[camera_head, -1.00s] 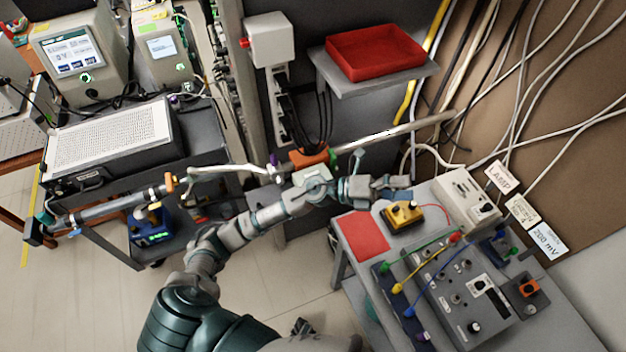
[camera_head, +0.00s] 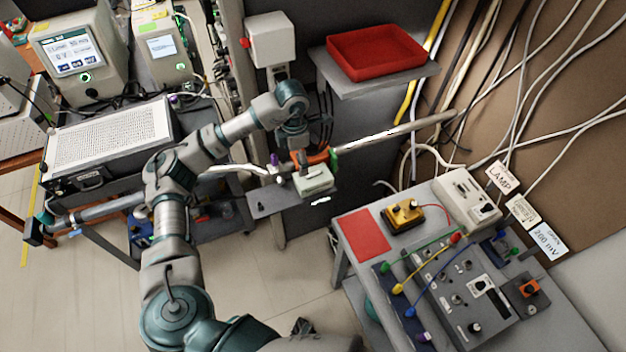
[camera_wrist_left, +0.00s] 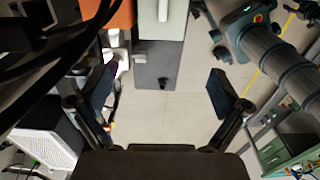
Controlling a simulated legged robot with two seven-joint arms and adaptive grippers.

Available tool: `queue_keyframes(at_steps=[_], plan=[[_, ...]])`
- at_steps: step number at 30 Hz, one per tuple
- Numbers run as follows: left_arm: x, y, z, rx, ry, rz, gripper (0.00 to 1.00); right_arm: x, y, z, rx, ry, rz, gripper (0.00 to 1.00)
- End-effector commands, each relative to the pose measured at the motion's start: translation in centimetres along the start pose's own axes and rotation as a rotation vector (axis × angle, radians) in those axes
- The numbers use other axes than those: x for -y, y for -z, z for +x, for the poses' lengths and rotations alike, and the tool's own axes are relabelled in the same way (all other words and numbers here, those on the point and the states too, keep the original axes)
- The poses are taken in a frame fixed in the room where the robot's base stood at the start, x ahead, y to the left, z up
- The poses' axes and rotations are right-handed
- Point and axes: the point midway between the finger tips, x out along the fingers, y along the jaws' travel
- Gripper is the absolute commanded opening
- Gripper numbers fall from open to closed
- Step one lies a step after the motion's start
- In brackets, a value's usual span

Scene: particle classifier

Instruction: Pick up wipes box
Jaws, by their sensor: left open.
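A pale green-white box (camera_head: 313,181), which I take as the wipes box, sits on a small grey shelf (camera_head: 268,205) below the metal pipe. In the left wrist view the pale box (camera_wrist_left: 160,28) is at the top edge, partly cut off, on the grey shelf (camera_wrist_left: 160,68). My left gripper (camera_head: 296,152) points down just above and behind the box in the head view; its fingers are hard to make out there. In the left wrist view my left gripper (camera_wrist_left: 162,88) is open and empty, its fingers wide apart.
A metal pipe (camera_head: 405,128) with an orange clamp (camera_head: 318,157) runs close by the gripper. A red tray (camera_head: 376,52) stands on a shelf above right. A bench with a control panel (camera_head: 470,290) is at right. Floor shows below the grey shelf.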

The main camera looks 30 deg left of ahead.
Motion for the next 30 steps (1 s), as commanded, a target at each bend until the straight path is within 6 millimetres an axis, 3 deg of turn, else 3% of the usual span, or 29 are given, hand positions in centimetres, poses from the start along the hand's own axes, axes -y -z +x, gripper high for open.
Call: queue_keyframes(at_steps=[3, 7, 14, 24, 30], plan=[[0.0, 0.1, 3.0, -0.001, 0.002, 0.0, 1.0, 0.0, 0.1, 0.0, -0.002, 0.0, 0.0, 0.4], [0.0, 0.1, 5.3, 0.0, 0.003, 0.0, 1.0, 0.0, 0.1, -0.1, -0.002, 0.0, 0.0, 0.4], [0.1, 0.0, 7.1, 0.002, 0.003, 0.0, 1.0, 0.0, -0.2, 0.0, 0.002, 0.0, 0.0, 0.4], [0.1, 0.0, 12.1, 0.002, 0.004, 0.002, 1.0, 0.0, -0.4, 0.0, 0.001, 0.0, -0.001, 0.4], [0.1, -0.1, 12.6, 0.004, 0.002, 0.002, 1.0, -0.1, -0.5, 0.0, 0.001, -0.001, -0.001, 0.4]])
